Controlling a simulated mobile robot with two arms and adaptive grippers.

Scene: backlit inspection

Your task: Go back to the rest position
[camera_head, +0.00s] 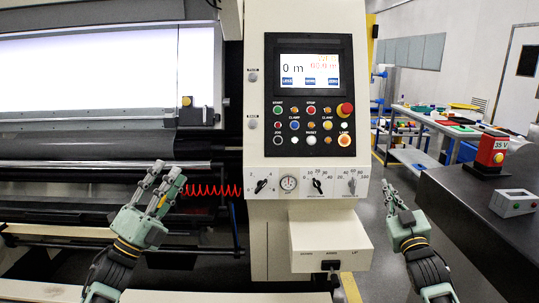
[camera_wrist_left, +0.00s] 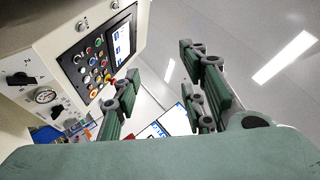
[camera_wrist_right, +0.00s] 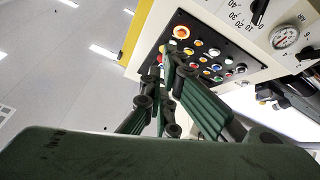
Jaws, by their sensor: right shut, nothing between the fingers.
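My left gripper (camera_head: 164,188) is raised in front of the machine, left of the control column. Its green-grey fingers stand apart and empty, as the left wrist view (camera_wrist_left: 160,85) also shows. My right gripper (camera_head: 391,196) is raised to the right of the control column, above the floor. Its fingers come together with nothing between them in the right wrist view (camera_wrist_right: 168,75). Neither gripper touches anything that I can see.
The control column (camera_head: 307,90) with screen, buttons and knobs stands between my arms. A red coiled cable (camera_head: 212,190) hangs beside my left gripper. A dark counter (camera_head: 480,215) at the right bears a red-and-yellow device (camera_head: 491,152) and a grey box (camera_head: 514,204).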

